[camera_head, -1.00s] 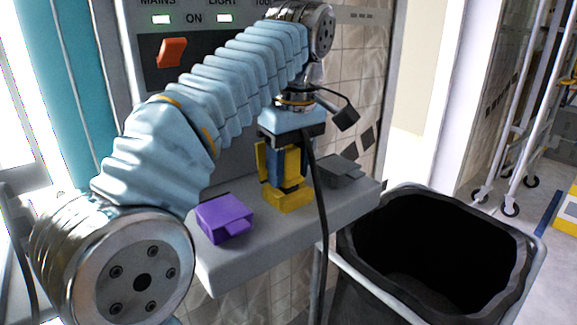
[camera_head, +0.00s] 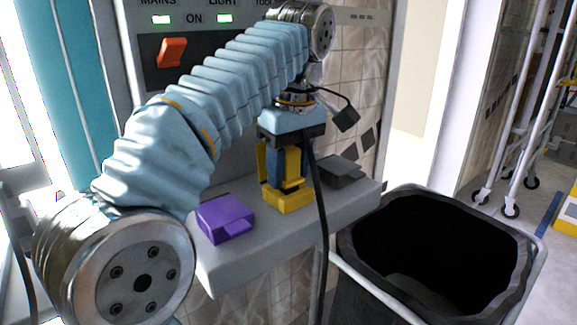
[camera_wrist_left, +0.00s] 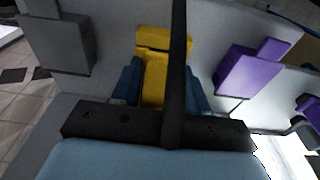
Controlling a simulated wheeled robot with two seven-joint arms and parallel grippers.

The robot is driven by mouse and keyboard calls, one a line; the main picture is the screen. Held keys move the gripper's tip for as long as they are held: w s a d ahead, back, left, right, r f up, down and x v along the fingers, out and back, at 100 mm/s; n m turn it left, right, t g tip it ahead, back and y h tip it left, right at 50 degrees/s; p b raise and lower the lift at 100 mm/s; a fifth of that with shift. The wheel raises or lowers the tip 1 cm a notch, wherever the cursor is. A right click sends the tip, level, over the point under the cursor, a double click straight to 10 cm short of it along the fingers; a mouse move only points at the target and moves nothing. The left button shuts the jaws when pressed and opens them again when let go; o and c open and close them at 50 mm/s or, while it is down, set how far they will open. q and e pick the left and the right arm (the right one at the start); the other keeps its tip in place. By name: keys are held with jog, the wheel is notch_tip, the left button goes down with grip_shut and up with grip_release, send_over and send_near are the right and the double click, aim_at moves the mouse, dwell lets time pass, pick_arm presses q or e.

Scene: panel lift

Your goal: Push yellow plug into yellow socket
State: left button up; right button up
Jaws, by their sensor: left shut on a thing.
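The yellow plug (camera_head: 293,168) is upright between the blue fingers of my left gripper (camera_head: 276,180), which is shut on it. The yellow socket (camera_head: 288,203) sits on the grey shelf directly below. The plug's lower end is at the socket; the fingers partly hide the join, so I cannot tell how deep it sits. In the left wrist view the plug (camera_wrist_left: 152,80) lies between the fingertips, with the yellow socket (camera_wrist_left: 165,40) just beyond it. A black cable crosses in front of both there. My right gripper is not in view.
A purple socket block (camera_head: 225,217) stands left of the yellow socket on the grey shelf (camera_head: 262,256). A dark grey block (camera_head: 340,171) stands to the right. A black bin (camera_head: 440,245) is right of the shelf. A panel with a red switch (camera_head: 172,51) rises behind.

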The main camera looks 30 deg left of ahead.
pick_arm(q)
jog(key=shift+f+b, duration=0.45)
jog(key=o, duration=1.1)
